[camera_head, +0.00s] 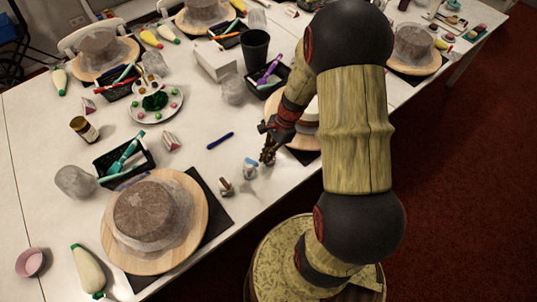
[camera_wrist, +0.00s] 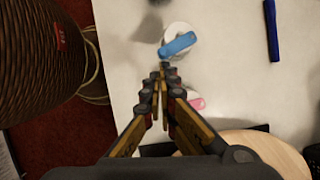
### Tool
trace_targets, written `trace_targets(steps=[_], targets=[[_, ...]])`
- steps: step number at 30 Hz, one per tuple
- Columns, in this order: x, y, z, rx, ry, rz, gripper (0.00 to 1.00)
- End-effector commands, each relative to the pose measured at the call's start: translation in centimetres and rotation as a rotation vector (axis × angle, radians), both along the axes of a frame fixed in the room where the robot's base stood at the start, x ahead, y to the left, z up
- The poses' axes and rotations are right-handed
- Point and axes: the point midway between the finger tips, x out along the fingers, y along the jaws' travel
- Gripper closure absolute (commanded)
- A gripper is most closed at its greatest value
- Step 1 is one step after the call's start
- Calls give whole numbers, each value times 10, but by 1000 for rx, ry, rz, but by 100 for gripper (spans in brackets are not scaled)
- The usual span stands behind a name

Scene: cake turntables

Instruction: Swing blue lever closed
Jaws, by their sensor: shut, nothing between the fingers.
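The blue lever (camera_wrist: 178,45) lies slantwise across the top of a small white round body (camera_wrist: 180,34) in the wrist view. In the head view the same small white-and-blue piece (camera_head: 250,168) stands on the white table, just left of my gripper (camera_head: 267,157). In the wrist view my gripper (camera_wrist: 163,72) is shut and empty, its fingertips just below the lever's left end. I cannot tell whether they touch it. A pink-topped piece (camera_wrist: 196,101) shows beside the fingers, partly hidden by them.
A blue pen (camera_head: 220,140) lies on the table (camera_head: 200,125) near the lever. Another small piece (camera_head: 225,186) stands to its left. A wooden turntable (camera_head: 117,249) with a brown cake is at front left. My arm hides part of another turntable behind it.

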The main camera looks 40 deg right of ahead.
Motion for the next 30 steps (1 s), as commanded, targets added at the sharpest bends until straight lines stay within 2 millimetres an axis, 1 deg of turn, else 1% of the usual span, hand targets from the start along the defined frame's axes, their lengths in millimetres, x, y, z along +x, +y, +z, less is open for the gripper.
trace_targets(steps=[8,30], targets=[[0,0,1,0,0,-5,100],[-8,8,1,1,1,-138,100]])
